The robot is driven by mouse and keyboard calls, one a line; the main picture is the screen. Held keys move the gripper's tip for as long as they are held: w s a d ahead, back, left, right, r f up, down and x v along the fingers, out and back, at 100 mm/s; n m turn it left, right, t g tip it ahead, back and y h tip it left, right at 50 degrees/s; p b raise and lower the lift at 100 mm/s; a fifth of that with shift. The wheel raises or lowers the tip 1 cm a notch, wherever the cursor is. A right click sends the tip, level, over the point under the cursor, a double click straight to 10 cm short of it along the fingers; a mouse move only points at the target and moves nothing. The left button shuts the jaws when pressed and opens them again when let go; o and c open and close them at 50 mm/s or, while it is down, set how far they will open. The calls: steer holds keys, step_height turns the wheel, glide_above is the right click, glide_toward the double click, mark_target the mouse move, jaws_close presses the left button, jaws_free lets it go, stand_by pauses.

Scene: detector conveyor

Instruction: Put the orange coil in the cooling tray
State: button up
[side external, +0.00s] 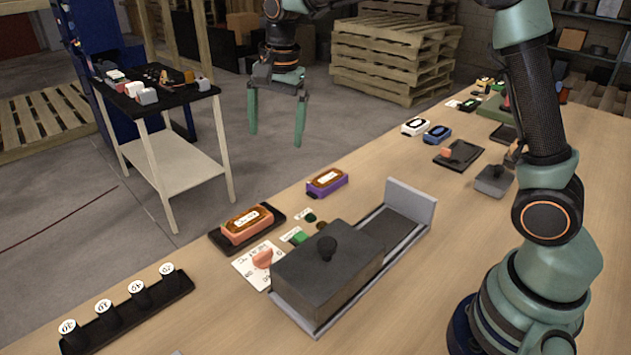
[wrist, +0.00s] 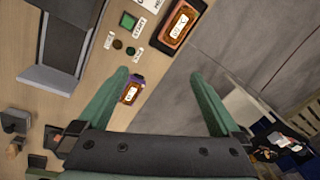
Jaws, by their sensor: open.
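The orange coil (side external: 247,225), a salmon-orange block with a copper winding and white label, lies flat in a shallow dark tray (side external: 218,239) near the table's far edge. Both also show at the top of the wrist view, the coil (wrist: 179,26) inside the tray's dark rim (wrist: 196,9). I cannot read whether this is the cooling tray. My gripper (side external: 276,138) is open and empty, high above and beyond the table edge, apart from the coil.
A purple coil (side external: 327,183) lies right of the tray. White (side external: 414,127) and blue (side external: 437,134) coils lie farther back. A black rack (side external: 130,310) stands front left.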

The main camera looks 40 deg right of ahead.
steer(key=s+d+r+n+t, duration=0.1)
steer(key=s+d+n+t, duration=0.1)
steer(key=s+n, duration=0.4)
steer(key=s+d+r+n+t, duration=0.1)
steer(key=s+n, duration=0.5)
steer(key=s, duration=0.8)
steer(key=shift+d+n+t, duration=0.3)
steer(key=shift+d+t, duration=0.2)
steer(key=shift+d, duration=0.75)
